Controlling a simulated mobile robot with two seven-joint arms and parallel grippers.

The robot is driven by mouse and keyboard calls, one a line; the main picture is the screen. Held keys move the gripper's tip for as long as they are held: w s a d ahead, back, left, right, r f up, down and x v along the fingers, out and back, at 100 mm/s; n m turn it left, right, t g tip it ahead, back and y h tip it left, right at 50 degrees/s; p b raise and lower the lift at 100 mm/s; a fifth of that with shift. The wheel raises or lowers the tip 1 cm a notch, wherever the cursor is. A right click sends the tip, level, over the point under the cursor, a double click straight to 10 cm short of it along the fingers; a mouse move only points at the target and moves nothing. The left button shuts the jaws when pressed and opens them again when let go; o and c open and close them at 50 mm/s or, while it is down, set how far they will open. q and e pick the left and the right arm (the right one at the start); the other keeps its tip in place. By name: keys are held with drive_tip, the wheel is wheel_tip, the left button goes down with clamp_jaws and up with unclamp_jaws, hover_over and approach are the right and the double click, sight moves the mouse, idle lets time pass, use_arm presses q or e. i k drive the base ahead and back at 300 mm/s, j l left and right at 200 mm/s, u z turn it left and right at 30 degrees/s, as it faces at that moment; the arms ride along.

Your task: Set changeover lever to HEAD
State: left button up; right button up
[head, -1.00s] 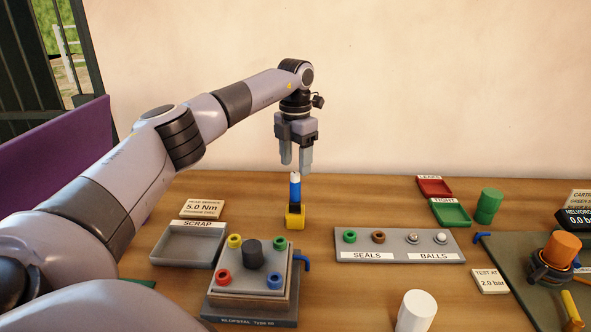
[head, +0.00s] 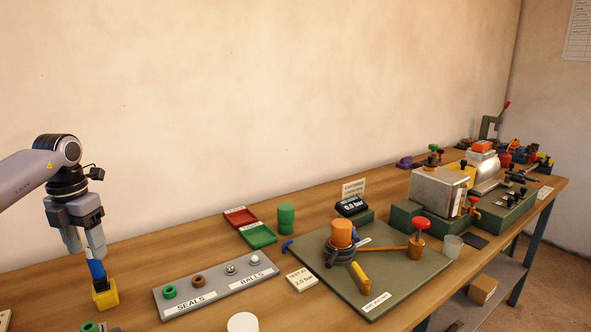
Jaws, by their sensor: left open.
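My left gripper (head: 85,250) is at the lower left in the head view, pointing down with its fingers apart. It is just above a blue tool (head: 96,269) standing in a yellow block (head: 105,293); the tool's top is hidden by the fingers, and I cannot tell if they touch it. A green plate (head: 400,292) holds a yellow lever-like bar (head: 362,277), an orange cylinder (head: 341,233) on a dark clamp, and a red-topped brass valve (head: 420,235). No HEAD marking is readable, so I cannot tell which part is the changeover lever. My right gripper is out of view.
A grey tray (head: 216,288) marked SEALS and BALLS lies between my left gripper and the plate. Red (head: 239,217) and green (head: 260,235) trays and a green cylinder (head: 286,216) stand behind. Metal equipment (head: 438,191) fills the right side of the bench.

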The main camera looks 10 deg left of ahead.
sight(355, 235)
drive_tip(key=k+l, duration=0.65)
drive_tip(key=l, duration=0.15)
